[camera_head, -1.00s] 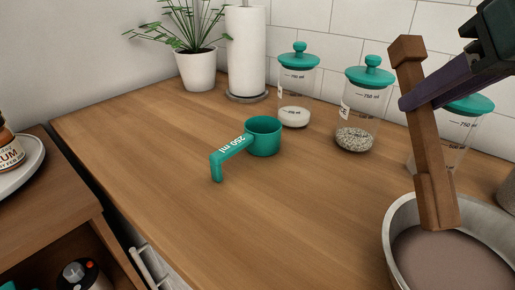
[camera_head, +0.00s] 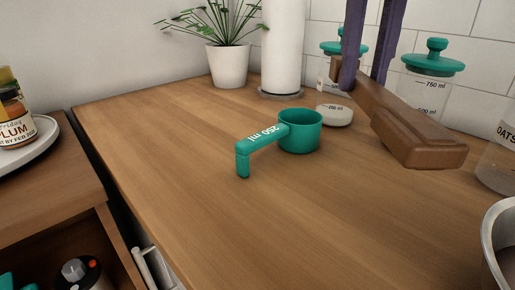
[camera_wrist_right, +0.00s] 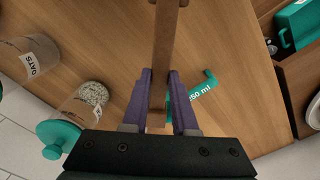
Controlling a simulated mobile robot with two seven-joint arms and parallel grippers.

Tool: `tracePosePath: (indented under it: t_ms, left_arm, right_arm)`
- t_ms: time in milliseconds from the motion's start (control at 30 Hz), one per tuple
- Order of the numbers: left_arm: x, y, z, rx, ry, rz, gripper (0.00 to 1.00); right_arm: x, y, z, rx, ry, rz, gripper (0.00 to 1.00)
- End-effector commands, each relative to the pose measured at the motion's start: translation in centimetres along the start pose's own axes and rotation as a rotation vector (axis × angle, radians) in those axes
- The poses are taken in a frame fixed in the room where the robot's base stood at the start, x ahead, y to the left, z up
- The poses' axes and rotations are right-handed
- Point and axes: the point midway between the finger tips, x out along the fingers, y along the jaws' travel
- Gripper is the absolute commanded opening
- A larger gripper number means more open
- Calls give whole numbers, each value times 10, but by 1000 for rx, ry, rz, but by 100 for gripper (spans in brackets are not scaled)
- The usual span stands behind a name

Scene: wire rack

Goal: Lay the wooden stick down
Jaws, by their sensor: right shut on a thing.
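The brown wooden stick (camera_head: 418,141) is held in the air above the right part of the counter, tilted, its thick end towards the camera. It also shows in the right wrist view (camera_wrist_right: 165,45), between the fingers. My right gripper (camera_head: 366,80) has purple fingers coming down from the top edge and is shut on the stick; its fingertips (camera_wrist_right: 160,82) sit either side of it in the wrist view. The stick's far end is partly hidden by the fingers. My left gripper is not in view.
A green measuring cup (camera_head: 300,137) stands on the wooden counter (camera_head: 190,150), whose left and front parts are clear. Green-lidded jars (camera_head: 432,63) stand behind the stick. A metal pot (camera_head: 499,240) is at the right edge. A paper roll (camera_head: 283,50) and plant (camera_head: 228,62) are behind.

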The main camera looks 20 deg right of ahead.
Motion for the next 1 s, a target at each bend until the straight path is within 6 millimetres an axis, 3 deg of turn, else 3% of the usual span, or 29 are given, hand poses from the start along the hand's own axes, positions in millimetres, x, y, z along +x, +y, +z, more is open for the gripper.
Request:
tracePosePath:
  t_ms: [33,100,300,567,800,1000]
  left_arm:
    - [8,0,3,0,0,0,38]
    - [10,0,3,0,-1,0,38]
    - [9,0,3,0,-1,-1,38]
    - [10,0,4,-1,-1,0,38]
    - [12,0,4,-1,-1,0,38]
    - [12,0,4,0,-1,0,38]
  right_arm:
    - [21,0,1,-2,-7,1,0]
    - [41,0,1,-1,-6,2,0]
    - [88,0,0,-1,-3,1,0]
    - [111,0,-1,-2,2,-1,0]
    - [147,0,0,-1,0,0,0]
    - [149,0,-1,-2,3,-1,0]
